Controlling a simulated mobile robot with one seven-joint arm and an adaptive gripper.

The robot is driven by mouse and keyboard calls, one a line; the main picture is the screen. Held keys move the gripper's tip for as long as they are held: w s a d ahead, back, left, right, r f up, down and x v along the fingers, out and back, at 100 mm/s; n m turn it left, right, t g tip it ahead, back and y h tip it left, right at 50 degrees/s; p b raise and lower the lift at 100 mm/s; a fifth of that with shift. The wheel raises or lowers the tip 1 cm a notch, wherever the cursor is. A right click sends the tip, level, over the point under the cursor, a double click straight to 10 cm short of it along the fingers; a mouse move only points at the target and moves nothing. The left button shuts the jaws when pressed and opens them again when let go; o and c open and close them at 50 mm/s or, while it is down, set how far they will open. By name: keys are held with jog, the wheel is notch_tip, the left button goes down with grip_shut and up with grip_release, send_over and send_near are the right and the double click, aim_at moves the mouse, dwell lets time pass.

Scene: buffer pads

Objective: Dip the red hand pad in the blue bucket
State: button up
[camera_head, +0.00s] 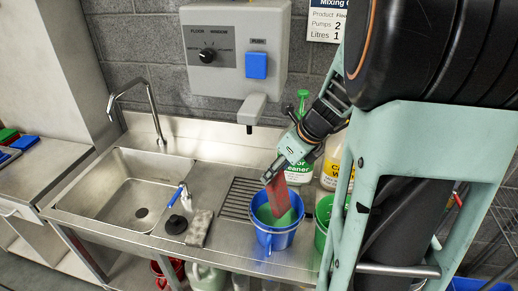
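The blue bucket (280,241) stands on the steel counter right of the sink, with greenish liquid inside. The red hand pad (279,197) hangs from my gripper (270,178), tilted, over the bucket's opening. Its lower part is within the rim, close to the liquid; I cannot tell whether it touches. My gripper is shut on the pad's upper end, and the arm reaches in from the right.
A green bucket (321,240) stands close right of the blue one. Bottles (333,170) stand behind my gripper. A dispenser box (233,50) with a spout (251,107) is on the wall. The sink (140,190), a grey sponge (199,229) and a blue-handled tool (178,195) are at left.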

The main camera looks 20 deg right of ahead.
notch_tip(320, 180, down, 12)
jog(key=b, duration=1.1)
jog(key=shift+r, duration=0.1)
dwell(2.8)
notch_tip(320, 180, up, 14)
jog(key=p, duration=1.3)
jog(key=shift+w+r, duration=0.1)
jog(key=shift+r, duration=0.9)
